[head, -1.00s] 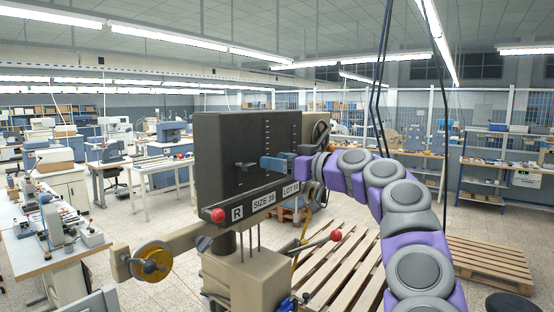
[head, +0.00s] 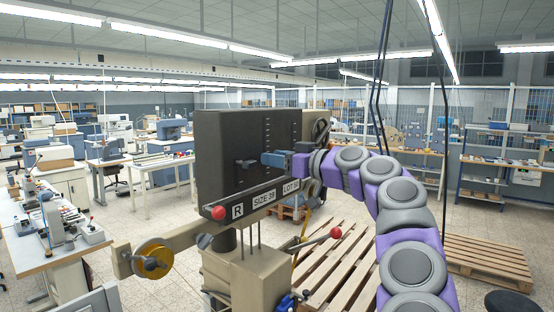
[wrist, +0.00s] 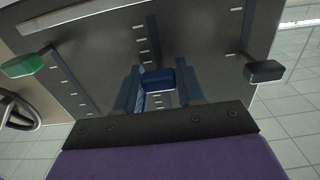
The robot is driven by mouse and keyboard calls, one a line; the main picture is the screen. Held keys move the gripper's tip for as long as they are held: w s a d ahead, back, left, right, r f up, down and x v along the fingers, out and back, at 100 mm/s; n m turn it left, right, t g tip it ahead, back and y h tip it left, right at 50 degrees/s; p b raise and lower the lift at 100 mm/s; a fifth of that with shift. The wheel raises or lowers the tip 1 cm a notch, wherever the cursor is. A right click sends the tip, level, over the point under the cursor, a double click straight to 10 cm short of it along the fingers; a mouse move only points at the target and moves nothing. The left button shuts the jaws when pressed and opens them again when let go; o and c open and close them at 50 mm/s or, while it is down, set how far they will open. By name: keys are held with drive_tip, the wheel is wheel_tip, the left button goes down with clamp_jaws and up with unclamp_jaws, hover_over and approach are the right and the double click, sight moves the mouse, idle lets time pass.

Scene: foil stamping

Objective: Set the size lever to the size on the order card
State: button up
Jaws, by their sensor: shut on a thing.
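My gripper (head: 277,159) is at the front of the dark upright machine panel (head: 222,135). In the wrist view my gripper (wrist: 159,88) has its two blue fingers shut on a blue lever knob (wrist: 158,77), one finger on each side. The knob sits at a middle slot with white tick marks; the fingers hide part of that scale. A green knob (wrist: 24,65) is to its left and a black knob (wrist: 264,71) to its right, both apart from my gripper. A label strip below the panel carries "R" (head: 237,210), a size label (head: 264,198) that seems to read "SIZE 39", and a lot label (head: 291,186).
A red ball knob (head: 219,212) is at the strip's left end, and a red-tipped handle (head: 335,233) sticks out to the right. A yellow roll (head: 153,258) is on an arm at lower left. Wooden pallets (head: 490,262) lie on the floor behind.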

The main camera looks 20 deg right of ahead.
sight(265, 167)
clamp_jaws()
drive_tip(key=shift+f, duration=0.1)
wheel_tip(265, 167, down, 3)
drive_tip(key=b, duration=0.2)
drive_tip(key=shift+b, duration=0.35)
drive_tip(key=o, duration=1)
unclamp_jaws()
drive_tip(key=shift+d, duration=0.15)
drive_tip(key=shift+o, duration=0.2)
drive_tip(key=shift+r, duration=0.2)
